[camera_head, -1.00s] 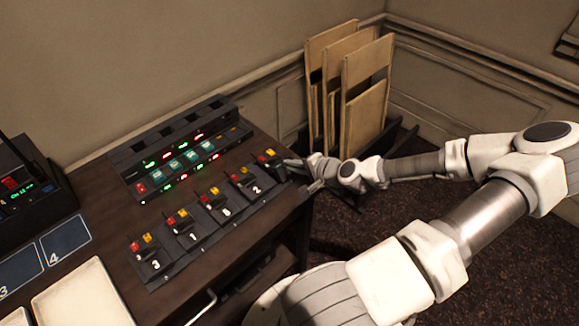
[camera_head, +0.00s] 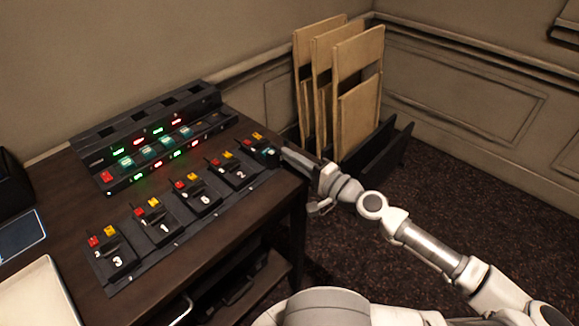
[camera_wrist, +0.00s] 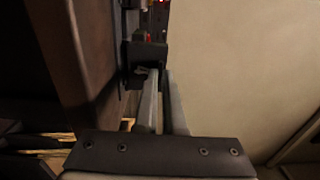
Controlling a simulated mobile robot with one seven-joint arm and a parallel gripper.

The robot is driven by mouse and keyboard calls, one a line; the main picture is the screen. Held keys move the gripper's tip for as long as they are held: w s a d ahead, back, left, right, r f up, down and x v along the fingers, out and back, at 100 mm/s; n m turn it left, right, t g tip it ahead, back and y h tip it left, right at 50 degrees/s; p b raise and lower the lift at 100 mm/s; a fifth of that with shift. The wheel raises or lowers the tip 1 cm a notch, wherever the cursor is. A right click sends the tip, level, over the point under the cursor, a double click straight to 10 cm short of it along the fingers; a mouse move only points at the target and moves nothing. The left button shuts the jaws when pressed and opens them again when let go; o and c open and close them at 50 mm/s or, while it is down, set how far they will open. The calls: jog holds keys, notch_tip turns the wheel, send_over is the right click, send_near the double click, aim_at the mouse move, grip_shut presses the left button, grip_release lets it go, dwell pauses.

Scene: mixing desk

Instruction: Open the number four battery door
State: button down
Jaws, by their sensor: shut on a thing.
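A row of black battery units with red and yellow buttons lies along the desk's front, with 3, 1, 6 and 2 readable on the first ones. The unit at the far right end (camera_head: 256,145) has its number unreadable behind the gripper; its place suggests number four, but I cannot confirm it. My gripper (camera_head: 281,154) reaches in from the right at this end unit. In the wrist view, the fingers (camera_wrist: 162,78) are close together against a dark block (camera_wrist: 148,51) at the desk's edge. They are shut on part of it; the door's angle cannot be told.
A black console (camera_head: 160,140) with green and red displays stands behind the row. The wooden desk (camera_head: 60,205) ends just below my gripper. Wooden boards (camera_head: 345,90) stand in a black rack (camera_head: 385,150) behind my arm. Carpeted floor (camera_head: 480,200) is open at right.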

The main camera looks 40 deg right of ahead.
jog(key=shift+s+f+t+b, duration=0.2)
jog(key=shift+t+b, duration=0.3)
jog(key=shift+b, duration=0.6)
jog(key=c, duration=1)
grip_release()
jog(key=shift+s+d+f+b, duration=0.15)
jog(key=shift+s+f+b, duration=0.05)
jog(key=shift+s+b, duration=0.25)
jog(key=s+d+f+b, duration=0.1)
jog(key=s+d+b, duration=0.1)
jog(key=s+b, duration=0.8)
jog(key=shift+s+f, duration=0.3)
jog(key=shift+s, duration=2.75)
